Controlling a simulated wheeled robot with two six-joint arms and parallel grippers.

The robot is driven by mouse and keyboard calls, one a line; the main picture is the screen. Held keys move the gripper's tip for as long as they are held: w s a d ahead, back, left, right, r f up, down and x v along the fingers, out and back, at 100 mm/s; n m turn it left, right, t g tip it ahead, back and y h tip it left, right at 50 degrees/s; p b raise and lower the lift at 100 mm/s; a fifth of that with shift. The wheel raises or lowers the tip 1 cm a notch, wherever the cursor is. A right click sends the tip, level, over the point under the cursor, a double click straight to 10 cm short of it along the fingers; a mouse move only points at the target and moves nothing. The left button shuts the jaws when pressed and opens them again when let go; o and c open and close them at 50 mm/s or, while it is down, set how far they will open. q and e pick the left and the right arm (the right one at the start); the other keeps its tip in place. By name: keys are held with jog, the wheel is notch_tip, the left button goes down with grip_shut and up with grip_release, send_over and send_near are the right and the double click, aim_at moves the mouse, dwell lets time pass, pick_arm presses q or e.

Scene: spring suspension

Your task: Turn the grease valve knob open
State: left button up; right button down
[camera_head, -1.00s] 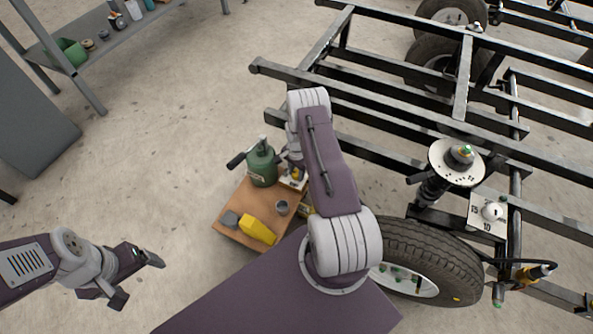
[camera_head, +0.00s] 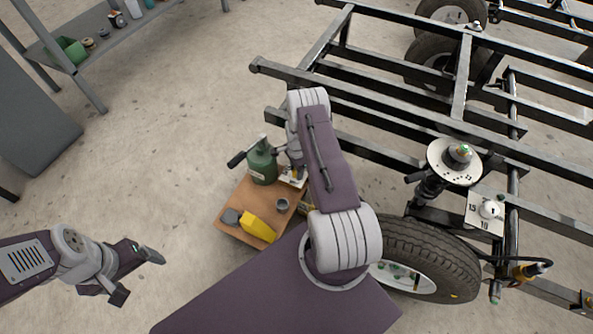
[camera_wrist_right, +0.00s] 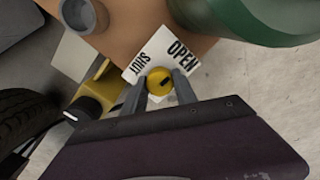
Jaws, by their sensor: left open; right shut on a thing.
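The yellow grease valve knob (camera_wrist_right: 159,82) sits at the edge of a white card (camera_wrist_right: 161,53) marked OPEN and SHUT in the right wrist view. My right gripper (camera_wrist_right: 161,90) has one finger on each side of the knob and is shut on it. Which word the knob points to is too small to tell. In the head view, my right arm hides most of this gripper; the white card (camera_head: 290,180) shows beside the green pump can (camera_head: 262,164). My left gripper (camera_head: 138,276) is open and empty over bare floor at lower left.
The wooden cart top (camera_head: 232,198) holds a yellow bottle (camera_head: 258,228) and a grey cup (camera_head: 282,205). The black chassis frame (camera_head: 400,115) and a tyre (camera_head: 425,252) stand to the right. A shelf (camera_head: 95,40) is at upper left. Floor between is clear.

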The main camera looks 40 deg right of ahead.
jog(key=c, duration=1)
grip_release()
jog(key=shift+o, duration=0.2)
notch_tip(320, 180, up, 9)
jog(key=p, duration=0.5)
jog(key=shift+p, duration=0.4)
